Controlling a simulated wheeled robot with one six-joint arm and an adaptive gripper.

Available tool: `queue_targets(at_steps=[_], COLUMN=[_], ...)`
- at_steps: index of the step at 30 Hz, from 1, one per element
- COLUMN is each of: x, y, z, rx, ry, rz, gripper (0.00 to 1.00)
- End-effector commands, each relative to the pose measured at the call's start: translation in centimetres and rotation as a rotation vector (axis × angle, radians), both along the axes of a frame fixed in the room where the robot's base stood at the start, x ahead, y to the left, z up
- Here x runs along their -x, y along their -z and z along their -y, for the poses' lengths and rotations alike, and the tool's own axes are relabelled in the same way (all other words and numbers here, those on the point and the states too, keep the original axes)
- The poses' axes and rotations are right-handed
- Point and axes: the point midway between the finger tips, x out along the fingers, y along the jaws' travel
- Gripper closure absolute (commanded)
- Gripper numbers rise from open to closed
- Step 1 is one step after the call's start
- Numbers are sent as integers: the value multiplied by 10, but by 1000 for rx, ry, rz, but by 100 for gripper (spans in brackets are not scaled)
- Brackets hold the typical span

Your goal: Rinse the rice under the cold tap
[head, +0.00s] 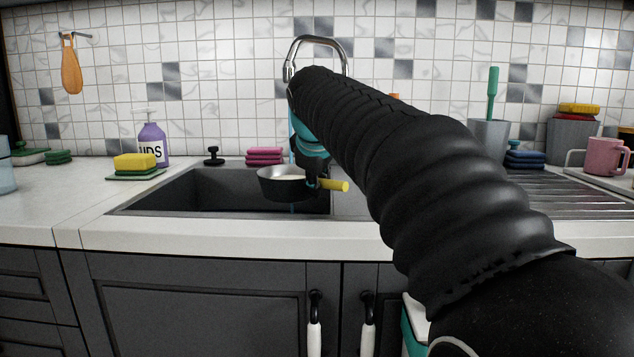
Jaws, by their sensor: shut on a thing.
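My gripper (312,180) is shut on the yellow handle (335,185) of a dark grey round pan or sieve (280,187). The pan is held roughly level over the dark sink basin (215,190). A pale layer, which looks like rice, shows inside it near the rim. The arched metal tap (318,40) stands behind, partly hidden by my arm. My arm hides much of the gripper and the tap's base.
A purple soap bottle (152,143), a yellow sponge (134,161), a black stopper (213,157) and folded pink cloths (265,155) stand around the sink. A ribbed drainer (560,195), a grey cup with a green brush (490,138) and a pink mug (604,156) are at the right.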

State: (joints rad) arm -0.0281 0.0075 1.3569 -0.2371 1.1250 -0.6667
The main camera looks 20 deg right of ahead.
Motion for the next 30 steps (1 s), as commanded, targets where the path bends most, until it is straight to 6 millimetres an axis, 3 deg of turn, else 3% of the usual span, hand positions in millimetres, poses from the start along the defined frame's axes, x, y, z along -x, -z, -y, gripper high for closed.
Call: queue_targets(at_steps=[30], x=[-81], y=[-1], z=[18], rx=[0], ry=[-1], rz=[0], gripper=[100])
